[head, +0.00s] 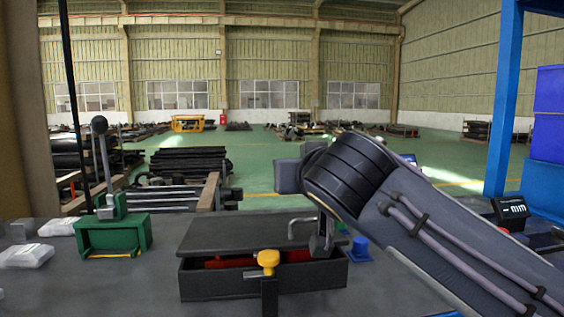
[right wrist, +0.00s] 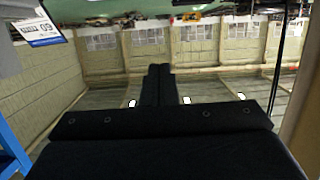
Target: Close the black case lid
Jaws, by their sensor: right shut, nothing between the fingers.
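The black case (head: 262,281) stands on the dark bench in the middle of the head view. Its lid (head: 235,236) is tilted low over it and ajar. Red contents (head: 225,263) show through the gap at the front. My right gripper (head: 320,248) points down at the right end of the lid and case. Whether it touches the lid I cannot tell. In the right wrist view its dark fingers (right wrist: 158,85) are together and empty; the case does not show there. My left gripper is not in view.
A yellow knob (head: 268,260) on a dark post stands before the case front. A green lever device (head: 113,233) stands to the left, near pale packets (head: 27,255). A blue piece (head: 360,248) sits right of the case. A blue upright (head: 503,100) rises at right.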

